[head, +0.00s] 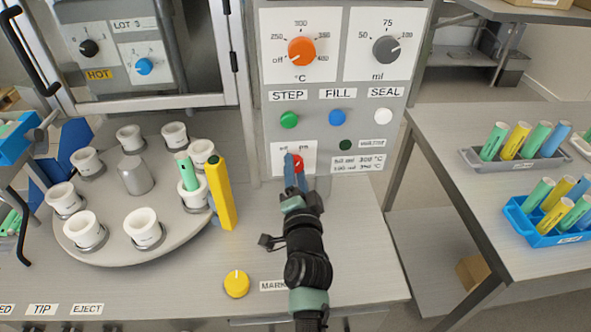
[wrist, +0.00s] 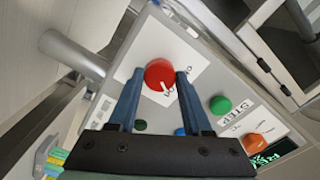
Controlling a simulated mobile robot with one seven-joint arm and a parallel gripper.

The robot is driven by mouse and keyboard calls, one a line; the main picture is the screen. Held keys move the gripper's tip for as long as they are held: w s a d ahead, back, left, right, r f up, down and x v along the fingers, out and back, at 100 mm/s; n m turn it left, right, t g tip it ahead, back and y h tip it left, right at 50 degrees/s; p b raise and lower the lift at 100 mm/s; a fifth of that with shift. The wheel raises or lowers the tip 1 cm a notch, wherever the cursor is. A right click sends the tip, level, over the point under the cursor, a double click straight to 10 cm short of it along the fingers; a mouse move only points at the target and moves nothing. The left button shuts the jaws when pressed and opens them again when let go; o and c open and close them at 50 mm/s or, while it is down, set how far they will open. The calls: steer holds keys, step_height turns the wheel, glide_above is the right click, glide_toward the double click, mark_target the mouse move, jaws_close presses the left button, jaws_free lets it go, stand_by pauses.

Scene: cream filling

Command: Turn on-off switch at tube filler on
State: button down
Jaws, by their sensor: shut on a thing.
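The red on-off switch (wrist: 158,72) is a round knob with a white pointer mark, on a white plate low on the tube filler's panel (head: 272,130). In the head view the gripper (head: 294,162) reaches the panel from below and covers part of the knob (head: 299,164).
Green, blue and white buttons for STEP (head: 289,120), FILL (head: 336,117) and SEAL (head: 383,117) sit above the switch. A yellow knob (head: 237,284) lies in front. Tube racks stand on the right table.

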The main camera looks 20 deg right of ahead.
stand_by(0.5)
steer(key=shift+c, duration=1.7)
jaws_free()
steer(key=p+v, duration=0.5)
steer(key=v, duration=0.8)
steer(key=shift+w+r, duration=0.1)
